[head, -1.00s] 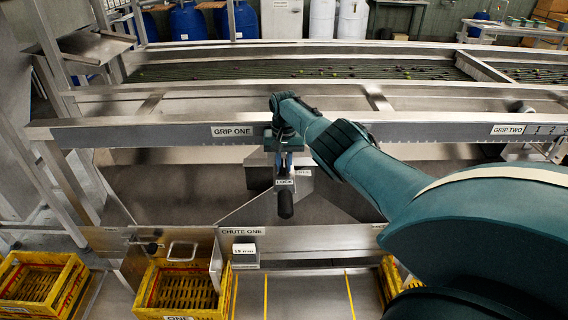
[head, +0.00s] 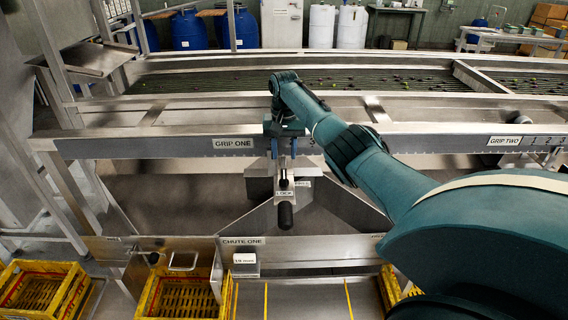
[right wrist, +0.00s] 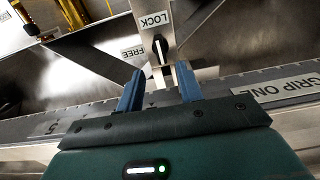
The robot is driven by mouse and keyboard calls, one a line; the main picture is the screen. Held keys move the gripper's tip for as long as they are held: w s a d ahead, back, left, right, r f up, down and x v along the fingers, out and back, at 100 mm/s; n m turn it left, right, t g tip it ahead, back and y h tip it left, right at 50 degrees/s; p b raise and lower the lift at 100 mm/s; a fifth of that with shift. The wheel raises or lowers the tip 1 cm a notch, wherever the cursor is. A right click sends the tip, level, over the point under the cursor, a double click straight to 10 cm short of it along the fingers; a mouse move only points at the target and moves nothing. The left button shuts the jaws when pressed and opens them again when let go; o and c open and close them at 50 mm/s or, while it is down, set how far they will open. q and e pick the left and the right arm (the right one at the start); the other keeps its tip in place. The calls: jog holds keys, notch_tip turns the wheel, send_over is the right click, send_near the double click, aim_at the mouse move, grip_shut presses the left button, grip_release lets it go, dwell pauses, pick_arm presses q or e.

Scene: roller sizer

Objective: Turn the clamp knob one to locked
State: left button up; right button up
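The clamp knob one (head: 284,181) is a small dark piece on a metal plate below the GRIP ONE rail. In the right wrist view the knob (right wrist: 159,52) bears a white line pointing roughly toward the LOCK label (right wrist: 153,20). The FREE label (right wrist: 133,53) is to its left there. My right gripper (head: 284,155) is open, its two blue fingers apart just above the knob in the head view. In the right wrist view the fingers (right wrist: 159,82) have an empty gap, with the knob just beyond their tips. My left gripper is not in view.
The GRIP ONE rail (head: 180,146) runs close under my right gripper. A black handle (head: 285,215) hangs below the LOCK label. Sloping metal chute walls lie behind it. The CHUTE ONE panel (head: 310,249) and yellow crates (head: 185,296) are lower down.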

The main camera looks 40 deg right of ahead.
notch_tip(320, 180, up, 4)
jog(key=shift+r, duration=0.15)
dwell(0.3)
dwell(0.3)
